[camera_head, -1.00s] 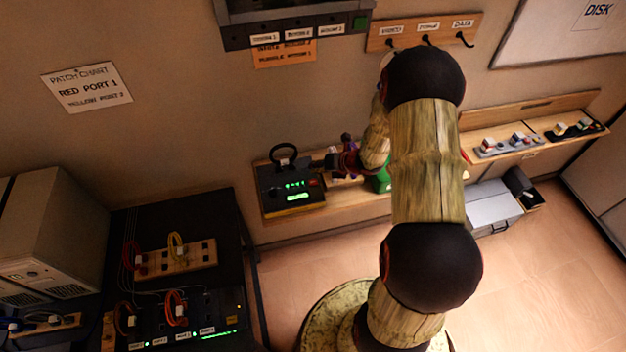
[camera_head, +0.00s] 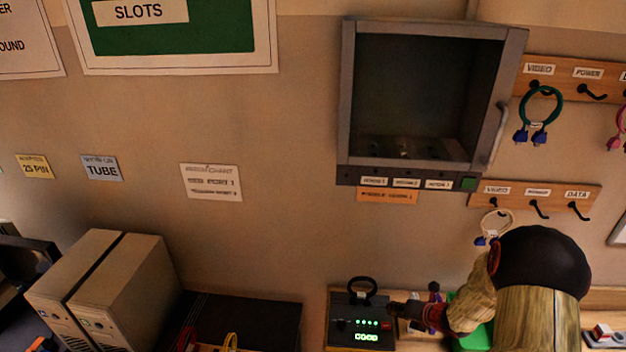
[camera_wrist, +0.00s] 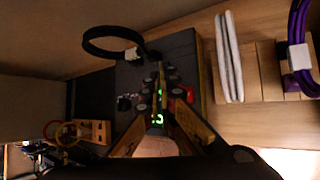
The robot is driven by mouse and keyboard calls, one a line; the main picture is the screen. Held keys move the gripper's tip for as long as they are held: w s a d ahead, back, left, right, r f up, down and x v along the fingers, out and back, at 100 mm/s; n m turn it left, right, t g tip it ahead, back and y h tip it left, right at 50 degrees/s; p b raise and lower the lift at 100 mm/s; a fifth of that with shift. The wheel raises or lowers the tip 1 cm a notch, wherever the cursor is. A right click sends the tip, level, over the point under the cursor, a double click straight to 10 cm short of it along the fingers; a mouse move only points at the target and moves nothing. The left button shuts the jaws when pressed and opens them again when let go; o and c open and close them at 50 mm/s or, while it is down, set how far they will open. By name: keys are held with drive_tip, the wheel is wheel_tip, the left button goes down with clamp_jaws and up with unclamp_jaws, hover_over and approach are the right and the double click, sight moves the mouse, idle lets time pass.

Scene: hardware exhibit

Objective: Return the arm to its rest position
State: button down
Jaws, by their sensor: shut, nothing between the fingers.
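My arm enters the head view at the lower right, with a black joint and tan, bamboo-like links.
A grey cabinet with a dark window (camera_head: 415,95) hangs above the shelf. Hook boards (camera_head: 555,193) hold cables at the right. Beige computer cases (camera_head: 125,290) stand at lower left. A purple cable bundle (camera_wrist: 299,50) is close on the wrist view's right.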

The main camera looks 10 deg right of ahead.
wheel_tip(320, 180, up, 9)
drive_tip(key=w+d+m+h+b, duration=0.2)
drive_tip(key=m+h+b, duration=0.25)
drive_tip(key=m, duration=0.25)
drive_tip(key=s+a+r+m+h+b, duration=0.2)
drive_tip(key=s+r+m+b, duration=0.35)
drive_tip(key=r+m, duration=0.3)
drive_tip(key=s+a+m+g+y+b, duration=0.1)
drive_tip(key=s+a+m+b, duration=0.2)
drive_tip(key=s+a+m, duration=0.4)
drive_tip(key=s+a+f+m+g+y+b, duration=0.1)
drive_tip(key=s+a+m+b, duration=0.3)
drive_tip(key=s, duration=1.3)
drive_tip(key=a+m+g+y, duration=0.1)
drive_tip(key=a+m, duration=0.3)
drive_tip(key=a, duration=0.2)
drive_tip(key=shift+s+a+f, duration=0.15)
drive_tip(key=shift+s+a, duration=0.05)
